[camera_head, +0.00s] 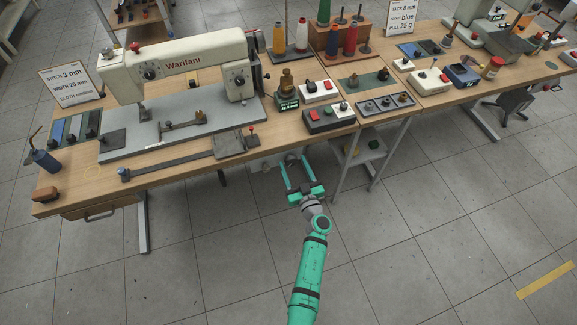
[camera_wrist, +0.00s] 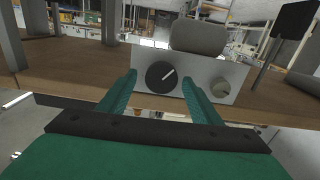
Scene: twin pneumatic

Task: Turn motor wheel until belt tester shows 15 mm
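My gripper (camera_head: 296,162) reaches in at the front edge of the sewing bench, with its fingers apart. In the wrist view my gripper (camera_wrist: 159,76) is open, and a round black dial (camera_wrist: 161,78) with a white pointer line shows between its fingertips, with a gap on each side. The dial is on a pale box (camera_wrist: 205,72) that also bears a small silver knob (camera_wrist: 219,87). I cannot tell which part is the motor wheel. The likely belt tester is a dark green device (camera_head: 287,101) on the bench; its lit reading is too small to read.
The bench top (camera_head: 180,172) carries a sewing machine (camera_head: 190,62), and control boxes (camera_head: 330,117) stand near its front edge. A bench leg and a small shelf (camera_head: 362,150) are right of my gripper. The floor in front is free.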

